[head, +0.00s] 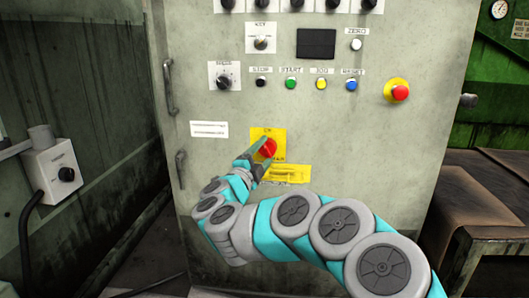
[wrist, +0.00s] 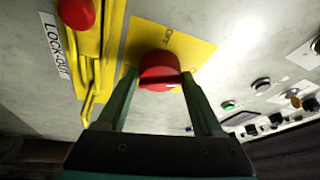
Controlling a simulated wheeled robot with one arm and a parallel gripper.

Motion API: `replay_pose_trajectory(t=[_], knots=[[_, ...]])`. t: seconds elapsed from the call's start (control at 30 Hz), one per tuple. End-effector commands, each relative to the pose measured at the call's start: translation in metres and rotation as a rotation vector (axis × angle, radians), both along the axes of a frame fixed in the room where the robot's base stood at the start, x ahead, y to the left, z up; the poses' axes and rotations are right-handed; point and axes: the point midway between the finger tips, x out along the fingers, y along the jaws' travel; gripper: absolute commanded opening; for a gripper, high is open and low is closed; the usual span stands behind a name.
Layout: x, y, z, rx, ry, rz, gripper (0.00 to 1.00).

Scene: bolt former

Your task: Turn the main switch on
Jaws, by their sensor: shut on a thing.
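The main switch (head: 267,148) is a red rotary knob on a yellow plate, low on the grey control cabinet. An "ON" label shows at the plate's top. My gripper (head: 252,157) reaches it from the lower left. In the wrist view the red knob (wrist: 160,72) sits between the two green fingertips of my gripper (wrist: 160,85), which are shut on it. The fingers hide part of the knob's sides and of its plate. A dark line crosses the knob's face; its exact angle is hard to tell.
A red emergency button (head: 398,92) and push buttons such as the green START (head: 291,83) are above. Cabinet handles (head: 181,170) line the left edge. A brown bench (head: 485,195) stands at right.

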Motion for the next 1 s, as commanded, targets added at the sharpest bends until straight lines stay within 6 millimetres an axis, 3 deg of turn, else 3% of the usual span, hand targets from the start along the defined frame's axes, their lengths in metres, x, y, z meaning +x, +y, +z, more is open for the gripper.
replay_pose_trajectory(t=[0.5,1.0], knots=[[0.0003,0.0009,-0.0014,0.371,-0.005,-0.002,0.12],[0.0005,-0.0006,-0.0017,0.461,-0.008,-0.006,0.12]])
